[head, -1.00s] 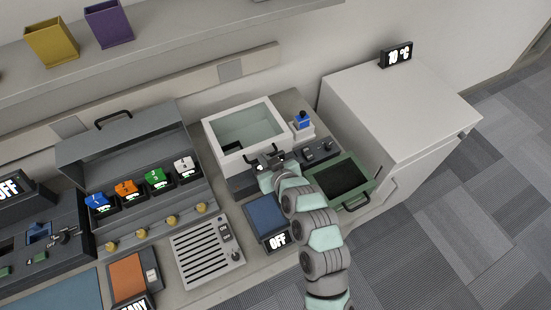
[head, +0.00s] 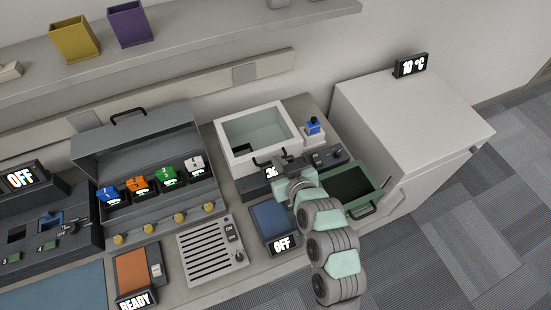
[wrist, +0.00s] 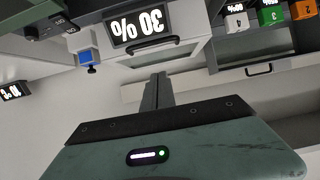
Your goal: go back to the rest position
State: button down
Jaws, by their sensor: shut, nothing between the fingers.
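My arm reaches up from the lower right in the head view, over the counter in front of the white open-topped box (head: 235,157). My gripper (wrist: 158,80) shows in the wrist view with its fingers shut together and nothing between them. Its fingertips lie below the box's 30% display (wrist: 140,27) in that picture, apart from it as far as I can tell. In the head view the wrist partly covers the display, and the fingers are hard to make out there.
A blue-topped device (head: 313,127) stands right of the box. A green open tray (head: 368,196) is right of my arm, and a blue pad (head: 270,218) with an OFF display is left of it. A grey rack (head: 150,140) and a white cabinet (head: 405,115) flank the area.

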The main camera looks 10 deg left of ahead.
jog(key=r+v, duration=0.1)
jog(key=v, duration=0.5)
jog(key=shift+r, duration=0.15)
